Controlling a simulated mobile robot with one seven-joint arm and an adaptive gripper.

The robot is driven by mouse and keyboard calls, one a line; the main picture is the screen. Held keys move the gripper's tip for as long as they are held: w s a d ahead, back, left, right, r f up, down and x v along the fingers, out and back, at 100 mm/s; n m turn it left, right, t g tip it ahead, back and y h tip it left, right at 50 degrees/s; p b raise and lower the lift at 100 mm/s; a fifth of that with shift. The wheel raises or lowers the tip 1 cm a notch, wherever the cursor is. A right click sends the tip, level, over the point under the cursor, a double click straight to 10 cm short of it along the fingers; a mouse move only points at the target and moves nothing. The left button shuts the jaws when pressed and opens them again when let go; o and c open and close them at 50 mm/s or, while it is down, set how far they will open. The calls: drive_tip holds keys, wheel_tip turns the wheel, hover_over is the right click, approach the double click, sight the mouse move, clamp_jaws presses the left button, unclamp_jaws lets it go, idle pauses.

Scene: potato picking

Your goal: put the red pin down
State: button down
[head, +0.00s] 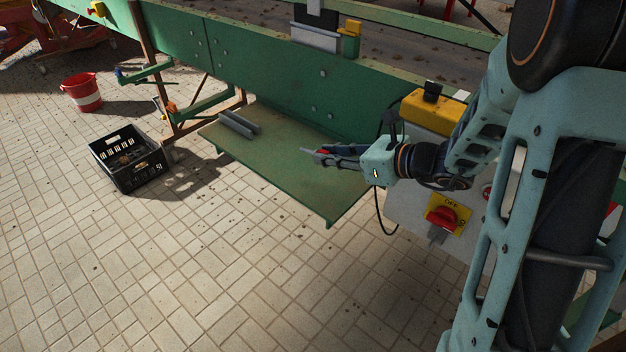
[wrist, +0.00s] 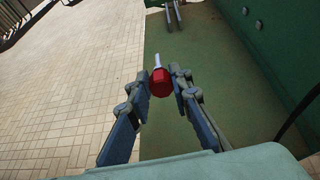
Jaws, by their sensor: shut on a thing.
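The red pin (wrist: 160,83) has a red faceted head and a pale metal shank that points away from my gripper in the wrist view. My gripper (wrist: 161,84) is shut on the red head, with a finger on each side. In the head view my gripper (head: 318,157) is over the green shelf (head: 277,163), and a little of the red pin (head: 323,152) shows between the fingers. The wrist view shows the green shelf (wrist: 180,125) below the pin. I cannot tell how far the pin is above the shelf.
Grey metal bars (head: 238,124) lie at the shelf's left end. The green machine side wall (head: 290,88) rises behind the shelf. A control box with a red switch (head: 441,216) stands right.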

drive_tip(key=b, duration=0.2)
hover_over(313, 184)
drive_tip(key=f, duration=0.5)
drive_tip(key=shift+s+d, duration=0.1)
drive_tip(key=shift+d, duration=0.15)
drive_tip(key=f, duration=0.2)
drive_tip(key=f+b, duration=0.1)
drive_tip(key=shift+w+a+f, duration=0.2)
drive_tip(key=shift+a+f, duration=0.05)
drive_tip(key=shift+f, duration=0.15)
drive_tip(key=shift+r, duration=0.1)
drive_tip(key=c, duration=1.8)
unclamp_jaws()
drive_tip(key=shift+o, duration=0.2)
drive_tip(key=p+v, duration=0.3)
drive_tip(key=v, duration=0.9)
drive_tip(key=shift+s, duration=0.1)
